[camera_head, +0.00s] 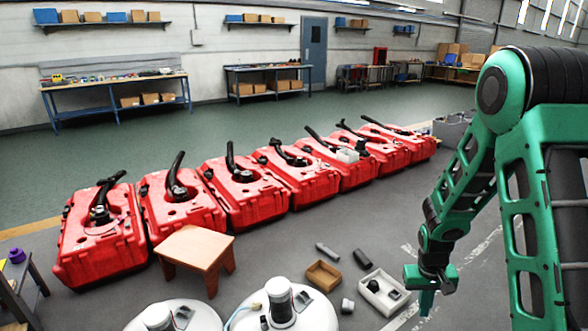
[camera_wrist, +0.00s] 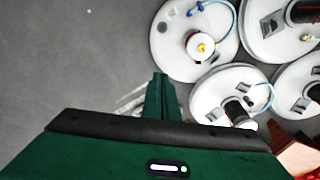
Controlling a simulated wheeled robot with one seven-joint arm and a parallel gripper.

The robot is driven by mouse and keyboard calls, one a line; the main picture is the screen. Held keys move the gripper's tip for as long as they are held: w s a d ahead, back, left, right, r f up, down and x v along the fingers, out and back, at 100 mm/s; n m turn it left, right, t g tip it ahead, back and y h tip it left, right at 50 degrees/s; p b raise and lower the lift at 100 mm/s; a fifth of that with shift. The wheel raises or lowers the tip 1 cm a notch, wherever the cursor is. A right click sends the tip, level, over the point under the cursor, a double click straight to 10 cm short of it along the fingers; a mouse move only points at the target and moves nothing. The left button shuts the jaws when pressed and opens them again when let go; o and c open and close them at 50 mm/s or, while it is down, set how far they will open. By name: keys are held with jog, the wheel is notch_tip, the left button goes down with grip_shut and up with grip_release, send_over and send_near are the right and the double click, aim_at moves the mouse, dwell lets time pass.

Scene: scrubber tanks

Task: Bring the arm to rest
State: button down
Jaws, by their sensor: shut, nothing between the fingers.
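My green arm reaches in from the right edge of the head view and hangs down over the floor. My gripper (camera_head: 427,300) is at its lower end, pointing down, just right of a white tray. In the wrist view my gripper (camera_wrist: 160,98) shows its green fingers together, with nothing between them. It is above bare grey floor, left of several round white lids.
Red tanks (camera_head: 240,190) with black hoses stand in a row. A wooden stool (camera_head: 196,248), white round lids (camera_head: 283,308), a brown box (camera_head: 323,274), a white tray (camera_head: 383,291) and loose grey parts lie nearer. Workbenches (camera_head: 116,88) line the back wall.

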jog(key=s+d+r+m, duration=0.1)
jog(key=s+d+r, duration=0.3)
jog(key=r, duration=0.6)
jog(key=s+r+m, duration=0.1)
jog(key=s+r, duration=0.6)
jog(key=s, duration=0.4)
jog(key=s+r+m+y, duration=0.1)
jog(key=s+r+m, duration=0.1)
jog(key=s+r, duration=0.6)
jog(key=s, duration=0.4)
jog(key=shift+r+m+y, duration=0.2)
jog(key=shift+m+y, duration=0.1)
